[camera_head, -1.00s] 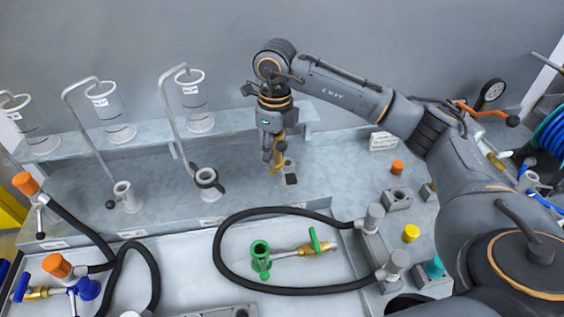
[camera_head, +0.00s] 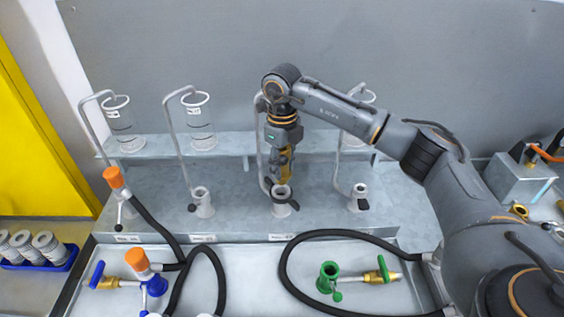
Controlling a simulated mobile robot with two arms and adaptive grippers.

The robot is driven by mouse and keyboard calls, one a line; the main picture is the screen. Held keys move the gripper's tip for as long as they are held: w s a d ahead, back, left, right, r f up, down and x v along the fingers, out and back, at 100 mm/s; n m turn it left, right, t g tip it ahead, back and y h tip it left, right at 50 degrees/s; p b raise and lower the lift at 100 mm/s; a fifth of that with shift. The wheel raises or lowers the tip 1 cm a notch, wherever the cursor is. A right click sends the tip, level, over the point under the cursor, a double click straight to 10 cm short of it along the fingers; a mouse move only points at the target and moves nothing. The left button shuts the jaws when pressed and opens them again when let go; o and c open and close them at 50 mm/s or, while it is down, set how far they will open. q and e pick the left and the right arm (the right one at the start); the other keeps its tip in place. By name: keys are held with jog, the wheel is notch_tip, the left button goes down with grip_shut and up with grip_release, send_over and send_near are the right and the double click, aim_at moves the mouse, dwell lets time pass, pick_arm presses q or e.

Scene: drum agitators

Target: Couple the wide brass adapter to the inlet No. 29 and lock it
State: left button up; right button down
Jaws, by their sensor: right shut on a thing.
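My right gripper (camera_head: 284,179) is shut on a brass-coloured piece (camera_head: 287,164), which looks like the wide brass adapter and is mostly hidden by the fingers. It points down just over the mouth of an inlet (camera_head: 281,207) with a dark collar and side lugs. I cannot tell whether piece and inlet touch. Other inlets stand to the left (camera_head: 203,203) and right (camera_head: 360,198), each with a dark ball-ended lever. The number labels, such as the one below the collared inlet (camera_head: 281,237), are too small to read. My left gripper is not in view.
Glass cylinders (camera_head: 197,122) with bent pipes stand behind the inlets. In front, a tray (camera_head: 240,262) holds a green-ended brass valve (camera_head: 362,277), a blue-ended one (camera_head: 125,285) and black hoses (camera_head: 290,270). An orange-capped hose end (camera_head: 114,178) stands at the left inlet.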

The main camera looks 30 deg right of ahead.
aim_at(282, 181)
jog(key=shift+w+a+f+b, duration=0.1)
jog(key=shift+f+b, duration=0.2)
jog(key=shift+f, duration=0.5)
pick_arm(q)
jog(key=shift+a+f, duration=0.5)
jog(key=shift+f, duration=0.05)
pick_arm(e)
jog(key=shift+f, duration=0.1)
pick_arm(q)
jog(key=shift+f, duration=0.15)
pick_arm(e)
jog(key=shift+f, duration=0.1)
pick_arm(q)
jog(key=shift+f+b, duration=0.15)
jog(key=shift+b, duration=0.15)
pick_arm(e)
jog(key=shift+f, duration=0.2)
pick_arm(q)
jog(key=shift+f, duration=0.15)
pick_arm(e)
jog(key=shift+f, duration=0.1)
jog(key=shift+f, duration=0.1)
pick_arm(q)
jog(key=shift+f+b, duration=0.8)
jog(key=shift+b, duration=0.15)
pick_arm(e)
jog(key=shift+f, duration=1.1)
